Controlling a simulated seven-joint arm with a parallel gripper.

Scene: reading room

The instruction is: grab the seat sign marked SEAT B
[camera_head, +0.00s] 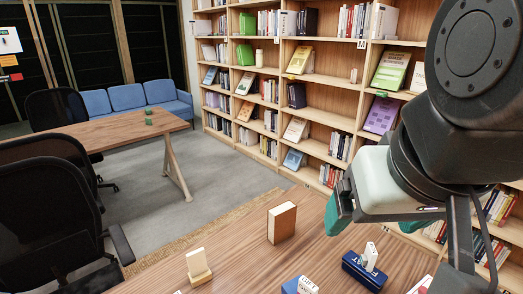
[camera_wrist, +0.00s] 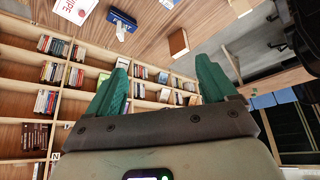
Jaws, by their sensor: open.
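A blue block with an upright white piece (camera_head: 364,270) stands on the wooden table at the front right, with white lettering I cannot fully read. A second blue block with a white piece (camera_head: 300,286) is cut off by the lower edge. I cannot tell which, if either, is marked SEAT B. The first also seems to show at the top of the wrist view (camera_wrist: 122,20). My gripper (camera_head: 373,220) has teal fingers apart and nothing between them. It hangs above the table's far right side, beyond the blue blocks; its fingers also show in the wrist view (camera_wrist: 163,62).
A full bookshelf (camera_head: 310,95) rises behind. Bare table lies between the items.

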